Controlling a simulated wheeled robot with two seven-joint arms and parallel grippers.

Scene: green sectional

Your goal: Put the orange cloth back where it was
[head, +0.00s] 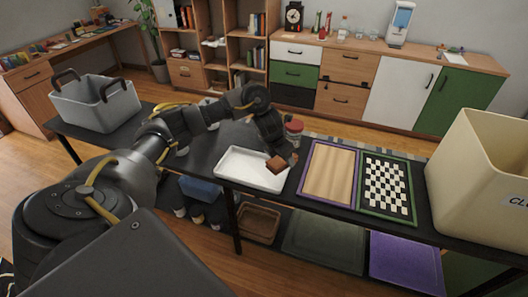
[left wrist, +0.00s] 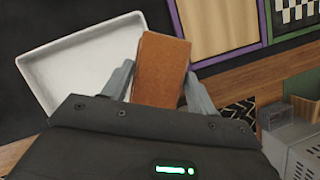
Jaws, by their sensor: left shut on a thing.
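The orange cloth (left wrist: 160,70) looks like a small folded, block-shaped orange-brown piece. My left gripper (left wrist: 160,84) is shut on it, with one finger on each side. In the head view the cloth (head: 276,164) is over the right end of a white tray (head: 238,178), near the tray's right rim. I cannot tell whether it touches the tray. My left gripper (head: 286,158) comes down over the black table from the left and behind. The tray also shows in the left wrist view (left wrist: 75,68), and it looks empty. My right gripper is not in view.
Right of the tray lie a purple-framed wooden board (head: 328,172) and a green-framed checkered board (head: 386,186). A large cream bin (head: 480,165) stands at the right end, a grey basket (head: 95,108) at the left. A red-lidded jar (head: 294,128) stands behind the gripper.

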